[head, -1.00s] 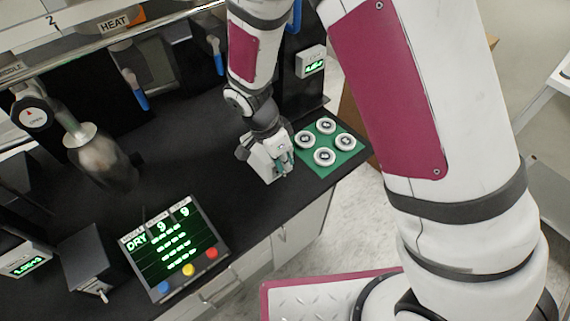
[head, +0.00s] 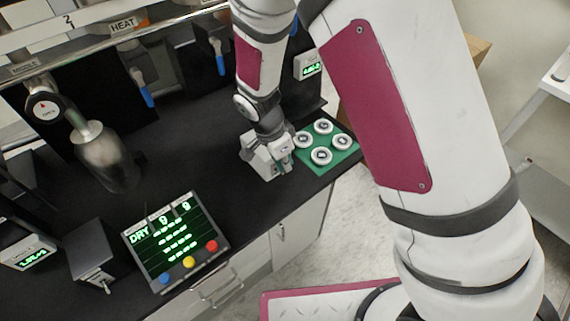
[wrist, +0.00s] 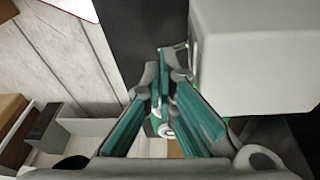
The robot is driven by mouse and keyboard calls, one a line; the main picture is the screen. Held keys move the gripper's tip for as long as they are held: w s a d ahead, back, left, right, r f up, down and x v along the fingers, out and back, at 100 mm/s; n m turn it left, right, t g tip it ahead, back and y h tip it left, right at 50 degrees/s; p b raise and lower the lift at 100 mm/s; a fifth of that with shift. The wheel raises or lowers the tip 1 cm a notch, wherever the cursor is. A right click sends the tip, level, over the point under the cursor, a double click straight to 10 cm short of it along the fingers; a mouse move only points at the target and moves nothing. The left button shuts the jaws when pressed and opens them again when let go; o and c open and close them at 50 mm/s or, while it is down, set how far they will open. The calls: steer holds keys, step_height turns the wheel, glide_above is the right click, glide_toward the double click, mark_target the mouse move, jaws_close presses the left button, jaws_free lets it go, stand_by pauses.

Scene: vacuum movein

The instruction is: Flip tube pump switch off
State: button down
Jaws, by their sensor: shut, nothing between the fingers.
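A white box (wrist: 260,55) fills the right of the wrist view, close beside my fingers. A small grey metal piece (wrist: 191,58) shows at its left edge, right by the fingertips; I cannot tell whether it is the switch lever, its position, or whether a finger touches it. My gripper (wrist: 165,70) is shut and empty, its teal finger pads together. In the head view my gripper (head: 284,155) is low over the black bench, with a white block (head: 262,158) beside it. A dark box (head: 90,250) with a metal toggle (head: 104,284) stands far left.
A green mat (head: 346,154) with several round white pieces lies just right of my gripper. A control panel (head: 172,240) reading DRY, with coloured buttons, sits front left. The bench between flask and gripper is clear.

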steer(key=shift+s+d+f+p, duration=0.25)
steer(key=shift+s+p, duration=0.2)
steer(key=shift+p, duration=0.05)
steer(key=shift+s+d+f+p, duration=0.2)
steer(key=shift+s+f+p, duration=0.2)
steer(key=shift+p, duration=0.15)
steer(key=shift+w, duration=0.2)
steer(key=shift+a, duration=0.1)
steer(key=shift+w+a+r, duration=0.2)
steer(key=shift+w+a, duration=0.15)
steer(key=shift+w, duration=0.3)
steer(key=shift+r, duration=0.1)
steer(key=v, duration=1.1)
steer(key=shift+a+r, duration=0.15)
steer(key=shift+r, duration=0.25)
